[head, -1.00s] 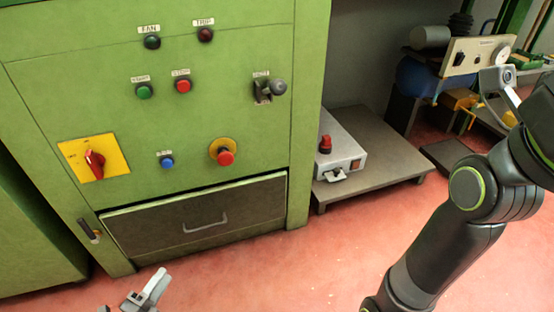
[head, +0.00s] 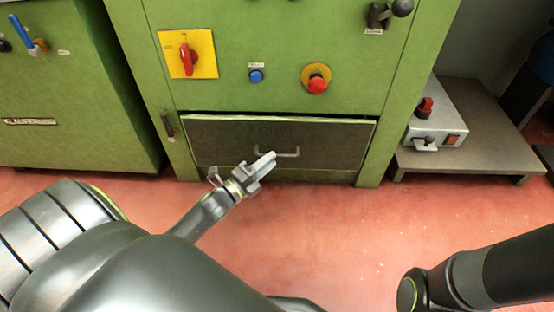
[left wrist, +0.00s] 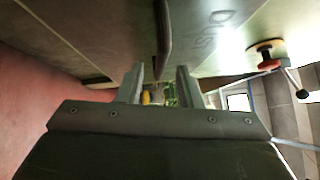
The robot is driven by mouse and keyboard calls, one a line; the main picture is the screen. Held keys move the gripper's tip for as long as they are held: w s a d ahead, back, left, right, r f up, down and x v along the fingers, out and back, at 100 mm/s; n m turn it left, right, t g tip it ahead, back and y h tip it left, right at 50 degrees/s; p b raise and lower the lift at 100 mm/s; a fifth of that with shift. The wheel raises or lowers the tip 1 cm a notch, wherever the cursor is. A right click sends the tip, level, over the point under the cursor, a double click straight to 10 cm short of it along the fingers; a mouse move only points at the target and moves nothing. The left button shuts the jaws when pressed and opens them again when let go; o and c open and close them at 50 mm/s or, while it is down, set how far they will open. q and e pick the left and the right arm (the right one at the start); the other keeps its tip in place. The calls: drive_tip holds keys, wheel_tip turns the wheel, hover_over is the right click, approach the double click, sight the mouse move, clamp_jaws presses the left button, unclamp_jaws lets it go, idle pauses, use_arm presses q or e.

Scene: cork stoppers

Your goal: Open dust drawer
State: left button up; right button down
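The dust drawer (head: 225,145) is a dark panel low in the green machine, with faint lettering. Its front looks flush with the frame. A grey bar handle (head: 291,154) is at its middle. My left gripper (head: 264,162) is just left of the handle in the head view. In the left wrist view my left gripper (left wrist: 160,88) has its two fingers apart, with the handle (left wrist: 163,42) ahead, lined up with the gap between them. Contact cannot be told. My right gripper is out of view; only part of my right arm shows at lower right.
Above the drawer are a red switch on a yellow plate (head: 204,57), a blue button (head: 256,76) and a red stop button (head: 317,84). A small latch (head: 168,126) is left of the drawer. A low table (head: 480,162) stands right. The red floor before the drawer is clear.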

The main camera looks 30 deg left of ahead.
use_arm(q)
drive_tip(key=shift+b+x, duration=0.3)
drive_tip(key=shift+x, duration=1.55)
clamp_jaws()
